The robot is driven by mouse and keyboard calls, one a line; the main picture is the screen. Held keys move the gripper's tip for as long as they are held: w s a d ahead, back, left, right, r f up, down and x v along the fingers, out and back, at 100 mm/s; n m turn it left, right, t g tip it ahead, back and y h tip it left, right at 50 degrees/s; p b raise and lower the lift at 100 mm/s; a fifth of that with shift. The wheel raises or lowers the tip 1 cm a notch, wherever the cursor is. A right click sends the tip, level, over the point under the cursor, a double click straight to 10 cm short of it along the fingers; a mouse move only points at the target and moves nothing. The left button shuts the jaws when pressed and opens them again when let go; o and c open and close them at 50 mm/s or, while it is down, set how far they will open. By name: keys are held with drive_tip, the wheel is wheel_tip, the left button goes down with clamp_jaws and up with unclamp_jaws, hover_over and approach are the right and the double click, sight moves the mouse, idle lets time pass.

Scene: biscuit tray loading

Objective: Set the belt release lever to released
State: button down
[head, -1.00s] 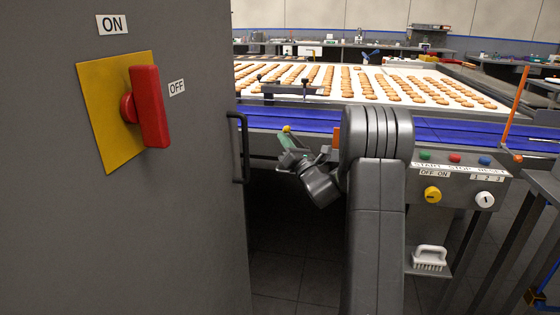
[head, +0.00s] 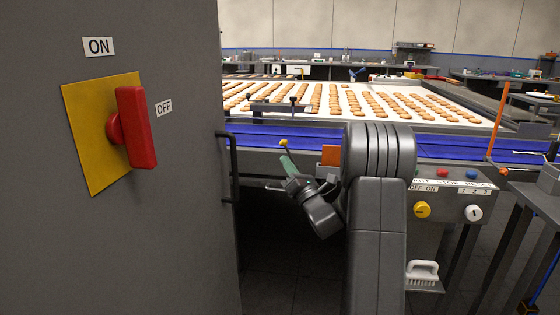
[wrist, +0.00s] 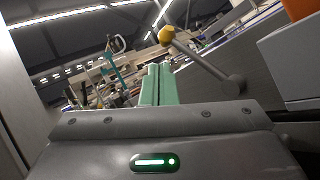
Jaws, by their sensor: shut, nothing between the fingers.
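The belt release lever shows in the wrist view as a metal rod with a yellow ball knob (wrist: 166,34). The rod slants from a round pivot (wrist: 234,85) on a grey panel up to the knob at upper left. In the head view the knob (head: 283,143) is small, at the belt's near edge. My gripper (head: 285,158) has green fingers pressed together, empty, just below the knob in that view. In the wrist view the fingers (wrist: 156,72) point up, left of the rod, with a visible gap. No lever position label is readable.
An orange block (head: 331,155) stands right of the lever. A grey cabinet with a red rotary switch (head: 135,127) and a handle (head: 232,167) fills the left. A button panel (head: 448,204) is at right. The blue belt (head: 440,148) and biscuit tray (head: 478,128) lie behind.

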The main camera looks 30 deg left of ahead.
drive_tip(key=v, duration=0.9)
drive_tip(key=shift+p, duration=0.3)
drive_tip(key=shift+d, duration=0.1)
